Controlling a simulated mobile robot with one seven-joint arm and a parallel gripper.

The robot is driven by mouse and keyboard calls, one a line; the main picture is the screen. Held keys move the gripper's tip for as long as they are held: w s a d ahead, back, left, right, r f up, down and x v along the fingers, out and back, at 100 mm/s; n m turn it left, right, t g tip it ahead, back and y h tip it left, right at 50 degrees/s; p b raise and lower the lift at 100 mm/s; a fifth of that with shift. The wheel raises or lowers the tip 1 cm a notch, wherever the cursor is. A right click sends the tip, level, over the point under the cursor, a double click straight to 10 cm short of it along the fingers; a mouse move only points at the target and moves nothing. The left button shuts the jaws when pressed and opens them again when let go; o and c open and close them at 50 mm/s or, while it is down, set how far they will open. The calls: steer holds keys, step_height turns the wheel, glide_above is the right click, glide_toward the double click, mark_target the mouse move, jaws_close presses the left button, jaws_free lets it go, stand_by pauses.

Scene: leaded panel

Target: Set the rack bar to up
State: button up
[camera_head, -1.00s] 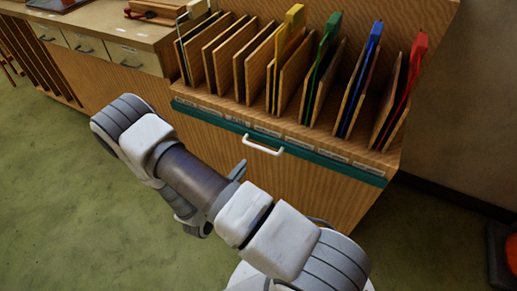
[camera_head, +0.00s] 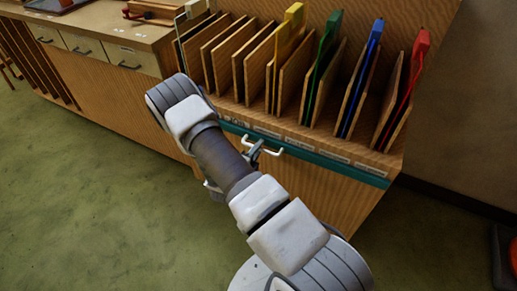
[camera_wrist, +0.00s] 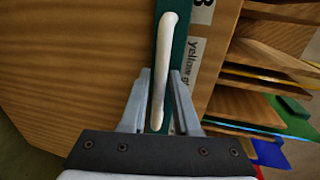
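The rack bar (camera_head: 335,166) is a teal strip across the front of the wooden rack, below the slots. It carries a white handle (camera_head: 275,152), partly hidden by my gripper (camera_head: 255,148). In the wrist view the bar (camera_wrist: 180,38) runs from top to bottom, with the white handle (camera_wrist: 165,55) in front of it. My gripper (camera_wrist: 160,74) is open there, with one finger on each side of the handle's lower part. Gaps show between the handle and both fingers.
The rack (camera_head: 225,60) holds upright wooden boards and panels with yellow, green, blue and red tops. A drawer counter (camera_head: 100,35) stands at the left. Green floor (camera_head: 90,200) is open at lower left. An orange object (camera_head: 513,250) stands at the right edge.

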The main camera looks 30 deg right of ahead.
jaws_close()
stand_by(1.3)
